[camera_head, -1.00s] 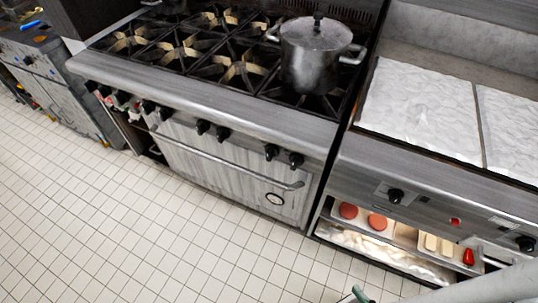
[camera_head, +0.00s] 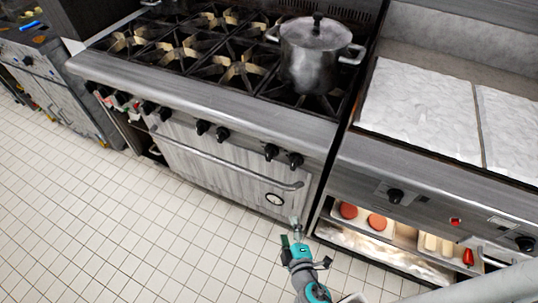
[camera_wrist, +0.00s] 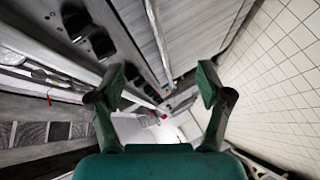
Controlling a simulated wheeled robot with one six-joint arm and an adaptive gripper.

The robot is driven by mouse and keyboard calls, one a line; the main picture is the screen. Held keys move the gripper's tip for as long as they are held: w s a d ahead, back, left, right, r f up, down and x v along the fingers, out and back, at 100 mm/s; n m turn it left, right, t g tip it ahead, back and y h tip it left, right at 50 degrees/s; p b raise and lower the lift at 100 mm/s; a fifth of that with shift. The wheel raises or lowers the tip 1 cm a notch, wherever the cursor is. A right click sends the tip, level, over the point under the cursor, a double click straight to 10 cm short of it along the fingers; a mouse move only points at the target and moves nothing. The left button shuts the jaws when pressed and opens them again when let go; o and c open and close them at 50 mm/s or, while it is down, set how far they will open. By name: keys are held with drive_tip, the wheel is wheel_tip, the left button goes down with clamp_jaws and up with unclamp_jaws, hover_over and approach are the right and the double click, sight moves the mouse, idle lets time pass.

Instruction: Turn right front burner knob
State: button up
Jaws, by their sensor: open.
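The range front carries black knobs in pairs along its rail. The right pair holds an outer knob (camera_head: 296,160) and an inner knob (camera_head: 271,152); I cannot tell which one serves the right front burner. My gripper (camera_head: 296,232) is in front of the oven door, below and apart from these knobs in the head view. In the wrist view my gripper (camera_wrist: 160,82) is open, its two green fingers spread with nothing between them. Several dark knobs, the nearest (camera_wrist: 75,20), line the rail at upper left there, beside the left finger.
A lidded steel pot (camera_head: 312,62) stands on the right burners of the range. The oven door handle (camera_head: 225,163) runs below the knobs. A griddle (camera_head: 425,105) with its own knob (camera_head: 396,195) adjoins at right. The tiled floor (camera_head: 150,240) is clear.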

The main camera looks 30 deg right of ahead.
drive_tip(key=w+r+n+h, duration=0.1)
drive_tip(key=w+r+h, duration=0.1)
drive_tip(key=w, duration=0.5)
drive_tip(key=t+h, duration=0.2)
drive_tip(key=h, duration=0.1)
approach(269, 158)
drive_tip(key=shift+n, duration=0.4)
drive_tip(key=x, duration=1.1)
drive_tip(key=shift+w, duration=0.15)
drive_tip(key=shift+c, duration=0.3)
drive_tip(key=c, duration=1.1)
